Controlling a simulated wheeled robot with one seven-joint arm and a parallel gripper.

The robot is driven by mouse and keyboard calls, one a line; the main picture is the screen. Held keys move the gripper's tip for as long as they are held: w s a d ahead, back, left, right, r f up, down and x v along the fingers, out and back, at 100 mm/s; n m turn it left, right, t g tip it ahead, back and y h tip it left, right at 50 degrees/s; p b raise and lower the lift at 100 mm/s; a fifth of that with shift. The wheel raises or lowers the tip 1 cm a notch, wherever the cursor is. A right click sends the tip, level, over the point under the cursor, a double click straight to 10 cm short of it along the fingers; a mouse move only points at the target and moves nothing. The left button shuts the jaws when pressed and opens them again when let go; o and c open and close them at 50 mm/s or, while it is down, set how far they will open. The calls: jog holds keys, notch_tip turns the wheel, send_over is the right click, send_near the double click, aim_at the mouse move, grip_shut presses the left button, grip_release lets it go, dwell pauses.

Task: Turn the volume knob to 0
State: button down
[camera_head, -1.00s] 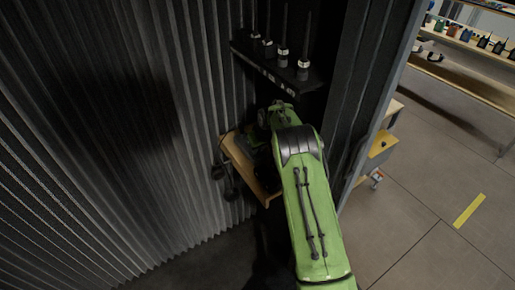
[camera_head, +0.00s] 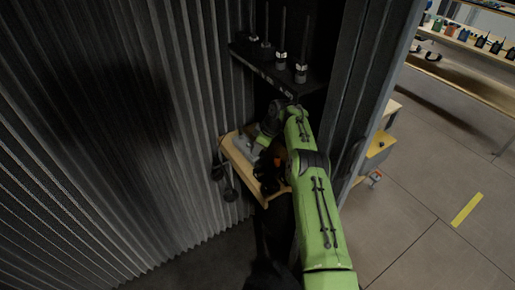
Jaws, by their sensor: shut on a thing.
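My green arm reaches down to a small wooden shelf (camera_head: 231,157) in the dark corner. My gripper (camera_head: 244,151) looks like the grey end past the dark wrist, low over the back left part of the shelf. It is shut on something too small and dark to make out. A dark device with an orange spot (camera_head: 277,161) sits on the shelf just right of the gripper, partly behind my arm. I cannot make out the volume knob or its setting.
A black upper shelf (camera_head: 275,69) with several upright antenna-like rods hangs above my wrist. A corrugated wall (camera_head: 120,150) closes the left side, and a dark door frame (camera_head: 372,90) stands close on the right. Dark round objects (camera_head: 228,186) hang at the shelf's left edge. Open floor lies beyond the frame.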

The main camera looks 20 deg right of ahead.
dwell(0.3)
jog(key=c, duration=1.1)
grip_release()
